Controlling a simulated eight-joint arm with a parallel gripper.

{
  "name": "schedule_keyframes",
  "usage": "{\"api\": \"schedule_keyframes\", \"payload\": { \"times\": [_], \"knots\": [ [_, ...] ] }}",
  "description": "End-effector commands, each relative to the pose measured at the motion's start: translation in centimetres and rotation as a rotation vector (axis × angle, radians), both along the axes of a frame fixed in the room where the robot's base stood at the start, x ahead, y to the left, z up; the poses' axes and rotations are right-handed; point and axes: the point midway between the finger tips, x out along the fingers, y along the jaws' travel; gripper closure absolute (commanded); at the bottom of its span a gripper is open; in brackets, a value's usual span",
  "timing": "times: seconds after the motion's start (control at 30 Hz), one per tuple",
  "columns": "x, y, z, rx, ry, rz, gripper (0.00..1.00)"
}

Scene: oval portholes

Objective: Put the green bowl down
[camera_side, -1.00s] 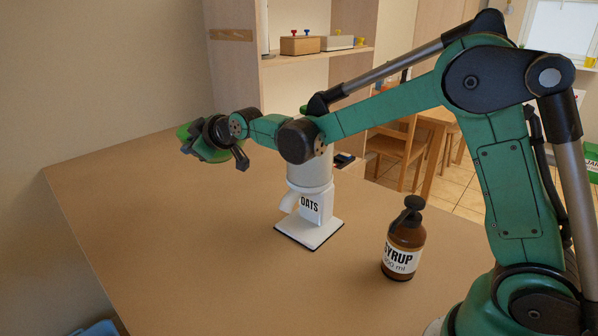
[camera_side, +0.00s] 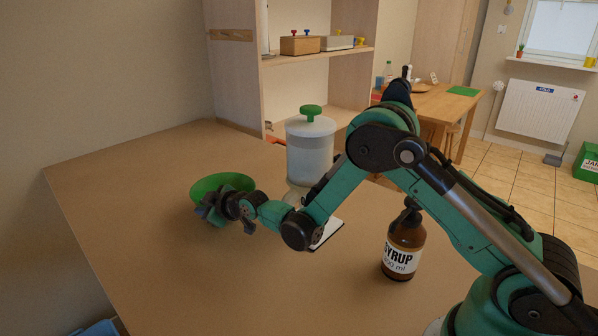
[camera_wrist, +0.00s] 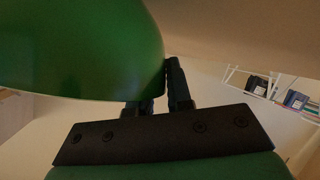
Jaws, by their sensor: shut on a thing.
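The green bowl (camera_side: 222,183) is at the left part of the tabletop in the side view, with its opening facing up. My gripper (camera_side: 217,212) is shut on the bowl's near side. The bowl looks roughly level and low over the table; I cannot tell whether its base touches the wood. In the wrist view the bowl (camera_wrist: 80,45) fills the upper left, and my gripper's dark fingers (camera_wrist: 160,95) meet its rim. The bowl's lower part is hidden behind the gripper in the side view.
A white oats dispenser (camera_side: 310,145) with a green knob stands right of my gripper, partly behind my arm. A brown syrup bottle (camera_side: 403,245) stands at the front right. The brown tabletop (camera_side: 150,220) is clear around the bowl. A blue item (camera_side: 97,328) shows at the bottom left.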

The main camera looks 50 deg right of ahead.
Motion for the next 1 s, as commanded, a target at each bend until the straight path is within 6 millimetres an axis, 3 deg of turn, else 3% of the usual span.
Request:
{"api": "schedule_keyframes", "payload": {
  "times": [0.17,0.2,0.3,0.67,0.83,1.0],
  "knots": [
    [0.0,0.0,-0.1,-0.001,-0.001,0.0,1.0],
    [0.0,0.0,-0.2,0.0,0.0,0.0,0.82],
    [0.0,0.0,-0.1,0.0,0.0,0.0,0.54],
    [0.0,0.0,0.1,0.0,0.0,0.0,0.54],
    [-1.7,-0.2,0.9,0.0,0.0,0.0,0.54],
    [-4.9,-0.5,2.4,0.0,0.0,0.0,0.54]
  ]
}}
